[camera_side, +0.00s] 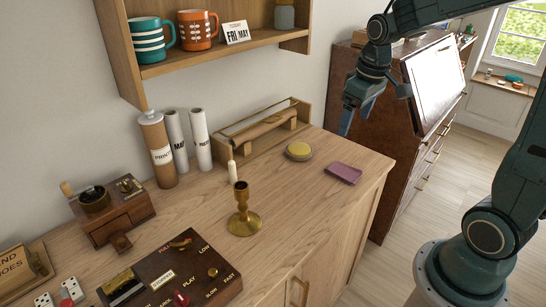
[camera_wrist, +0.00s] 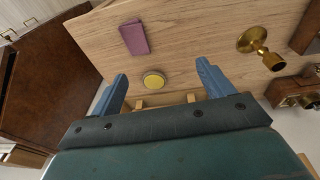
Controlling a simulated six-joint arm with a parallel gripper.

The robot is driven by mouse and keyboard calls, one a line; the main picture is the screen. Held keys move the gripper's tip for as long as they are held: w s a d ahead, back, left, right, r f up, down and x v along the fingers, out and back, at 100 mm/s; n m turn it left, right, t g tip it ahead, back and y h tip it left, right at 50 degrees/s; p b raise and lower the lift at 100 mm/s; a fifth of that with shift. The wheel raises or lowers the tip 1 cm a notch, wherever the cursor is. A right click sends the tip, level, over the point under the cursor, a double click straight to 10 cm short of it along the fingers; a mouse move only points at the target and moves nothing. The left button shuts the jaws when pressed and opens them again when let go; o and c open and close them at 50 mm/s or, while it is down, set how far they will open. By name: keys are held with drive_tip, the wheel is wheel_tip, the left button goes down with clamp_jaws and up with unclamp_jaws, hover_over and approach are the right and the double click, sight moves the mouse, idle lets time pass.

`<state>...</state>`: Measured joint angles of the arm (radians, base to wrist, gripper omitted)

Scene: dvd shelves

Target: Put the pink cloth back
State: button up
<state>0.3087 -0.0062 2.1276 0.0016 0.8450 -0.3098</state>
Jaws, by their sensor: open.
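The pink cloth (camera_side: 344,173) is a small folded purple-pink rectangle lying flat near the right edge of the wooden sideboard top. It also shows in the wrist view (camera_wrist: 134,37), left of centre at the top. My gripper (camera_side: 348,120) hangs above the right part of the sideboard, higher than the cloth. In the wrist view its two blue fingers (camera_wrist: 160,84) are spread apart with nothing between them. A round tin with a yellow top (camera_side: 299,150) sits left of the cloth; the wrist view shows it (camera_wrist: 154,80) between the fingertips, below them in height.
A wooden tray with a handle (camera_side: 262,130) stands against the wall. A brass candlestick (camera_side: 243,213) stands mid-top. Paper tubes (camera_side: 188,141), a coffee grinder (camera_side: 112,207) and a control box (camera_side: 175,270) are further left. A wall shelf (camera_side: 220,48) holds mugs. A dark cabinet (camera_side: 390,120) stands right.

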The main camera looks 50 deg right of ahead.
drive_tip(key=s+a+r+t, duration=0.3)
drive_tip(key=s+a+r, duration=0.2)
drive_tip(key=s+a, duration=0.5)
drive_tip(key=s, duration=0.5)
drive_tip(key=shift+a+r+t+y, duration=0.15)
drive_tip(key=shift+a+t+y, duration=0.1)
drive_tip(key=shift+t+y, duration=0.05)
